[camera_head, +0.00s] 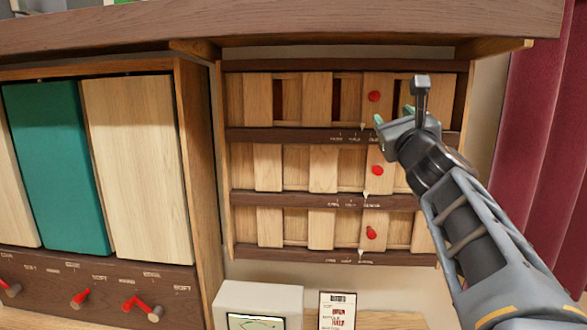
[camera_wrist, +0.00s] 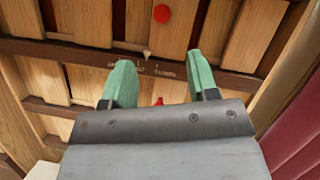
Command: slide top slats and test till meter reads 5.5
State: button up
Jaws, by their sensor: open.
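A wooden rack with three rows of slats hangs on the wall in the head view. The top slats (camera_head: 317,97) show dark gaps between them, and a red knob (camera_head: 374,96) sits on a right-hand slat. The middle row has a red knob (camera_head: 377,171), and the bottom row has one (camera_head: 371,233). My gripper (camera_head: 394,118) is open and empty, in front of the rack's right side near the top knob. In the wrist view, my gripper (camera_wrist: 158,85) is open below the top red knob (camera_wrist: 162,14). A white meter device (camera_head: 258,299) stands below; its reading is too small to tell.
Dark rails (camera_head: 310,199) with small pointers and printed scales run under each row. A dark wooden shelf (camera_head: 290,22) overhangs the rack. Teal and pale panels with red levers (camera_head: 80,298) are at left. A small card (camera_head: 337,310) stands beside the meter. A red curtain (camera_head: 530,120) hangs at right.

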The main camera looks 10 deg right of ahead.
jog(key=a+f+n+g+y, duration=0.3)
jog(key=a+f+n+g, duration=0.1)
jog(key=f+n, duration=0.65)
jog(key=a+f+n+g+y, duration=0.4)
jog(key=a+f+n, duration=0.1)
jog(key=f+n, duration=0.5)
jog(key=s+a+f+n+g+h, duration=0.1)
jog(key=s+a+f+n+g, duration=0.1)
jog(key=s+f+n+g, duration=0.3)
jog(key=s+a+f+n+g+h, duration=0.2)
jog(key=s+f+n+g, duration=0.3)
jog(key=f, duration=1.3)
jog(key=s+a+n, duration=0.1)
jog(key=s+n, duration=0.2)
jog(key=s, duration=0.3)
jog(key=shift+f+h, duration=0.25)
jog(key=shift+h, duration=0.05)
jog(key=shift+s, duration=0.1)
grip_shut()
